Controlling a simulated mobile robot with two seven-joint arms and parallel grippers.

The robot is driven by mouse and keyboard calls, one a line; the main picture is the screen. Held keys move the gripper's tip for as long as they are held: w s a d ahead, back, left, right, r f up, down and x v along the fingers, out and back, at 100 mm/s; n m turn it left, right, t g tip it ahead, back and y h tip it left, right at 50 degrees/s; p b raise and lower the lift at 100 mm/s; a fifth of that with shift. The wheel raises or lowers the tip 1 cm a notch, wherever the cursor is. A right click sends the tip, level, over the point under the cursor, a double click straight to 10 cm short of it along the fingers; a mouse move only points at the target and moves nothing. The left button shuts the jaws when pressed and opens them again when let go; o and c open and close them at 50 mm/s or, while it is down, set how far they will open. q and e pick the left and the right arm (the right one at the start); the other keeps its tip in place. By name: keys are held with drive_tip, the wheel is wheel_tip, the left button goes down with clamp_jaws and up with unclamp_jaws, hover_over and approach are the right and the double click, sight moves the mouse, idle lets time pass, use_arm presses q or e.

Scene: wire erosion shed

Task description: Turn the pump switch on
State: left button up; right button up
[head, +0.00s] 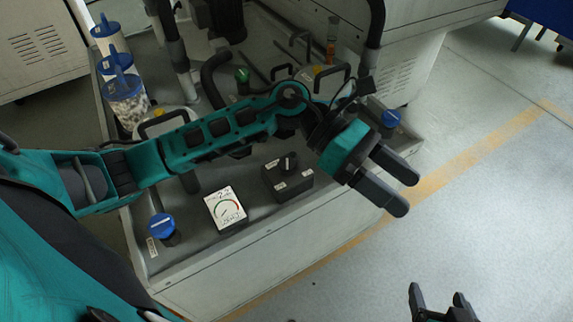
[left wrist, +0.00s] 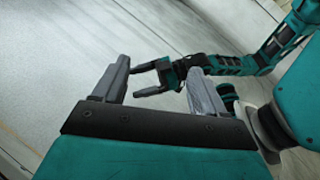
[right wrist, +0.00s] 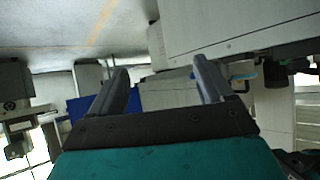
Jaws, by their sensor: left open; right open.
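A dark box with a black rotary knob on top, which looks like the pump switch (head: 287,180), stands on the grey bench near its front edge in the head view. Small white labels are on it; I cannot read them or tell the knob's setting. My left gripper (head: 407,193) is open and empty, to the right of the box and past the bench edge, with its forearm crossing behind the box. My right gripper (head: 437,292) is open and empty, low at the right over the floor. It also shows in the left wrist view (left wrist: 152,80). The switch shows in neither wrist view.
Another blue knob (head: 390,119) is at the bench's right end. A green knob (head: 242,75), hoses and blue-lidded jars (head: 125,98) stand behind. The floor at right is clear.

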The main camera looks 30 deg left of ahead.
use_arm(q)
drive_tip(key=w+a+f+m+y+b, duration=0.1)
drive_tip(key=w+a+f+m+y, duration=0.2)
drive_tip(key=a+f+m+y, duration=0.35)
drive_tip(key=r+m+t+y+b, duration=0.2)
drive_tip(key=y, duration=0.7)
hover_over(287, 162)
drive_tip(key=shift+h, duration=0.25)
wheel_tip(287, 162, down, 12)
drive_tip(key=shift+s+f+b, duration=0.1)
drive_tip(key=shift+f+b, duration=0.15)
drive_tip(key=shift+b, duration=0.35)
use_arm(e)
drive_tip(key=f, duration=0.2)
drive_tip(key=a+f, duration=0.1)
drive_tip(key=shift+w, duration=0.4)
use_arm(q)
drive_tip(key=shift+c, duration=0.2)
use_arm(e)
drive_tip(key=shift+a, duration=0.1)
use_arm(q)
drive_tip(key=c, duration=1)
